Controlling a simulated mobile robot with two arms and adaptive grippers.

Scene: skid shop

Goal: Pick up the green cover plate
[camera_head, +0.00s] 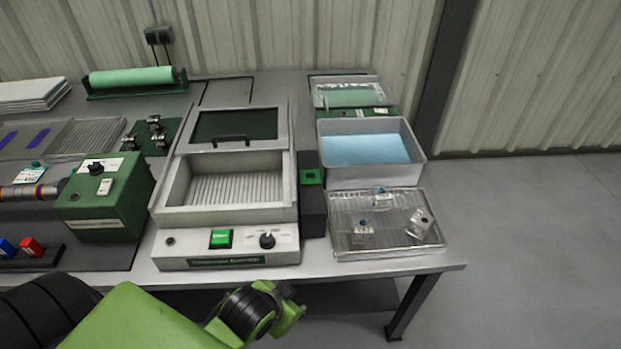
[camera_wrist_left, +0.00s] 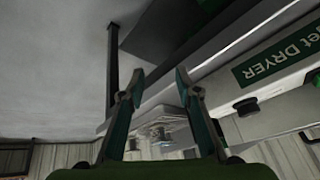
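A small bright green square plate with a dark middle (camera_head: 311,177) sits on top of a narrow dark block (camera_head: 313,212), between the grey dryer and the wire tray. It looks like the green cover plate, though this is not certain from its size here. My left gripper (camera_head: 290,303) is in front of the table's front edge, below the dryer and apart from the plate. In the left wrist view its two fingers (camera_wrist_left: 158,83) are spread with nothing between them. I cannot make out the plate in that view. My right gripper is in neither view.
The grey dryer (camera_head: 227,246) stands behind my left gripper, its green label also in the left wrist view (camera_wrist_left: 280,60). A wire tray (camera_head: 385,244) with several small clear pieces and a grey bin (camera_head: 371,173) with blue contents stand to the right. A green control box (camera_head: 105,200) stands left.

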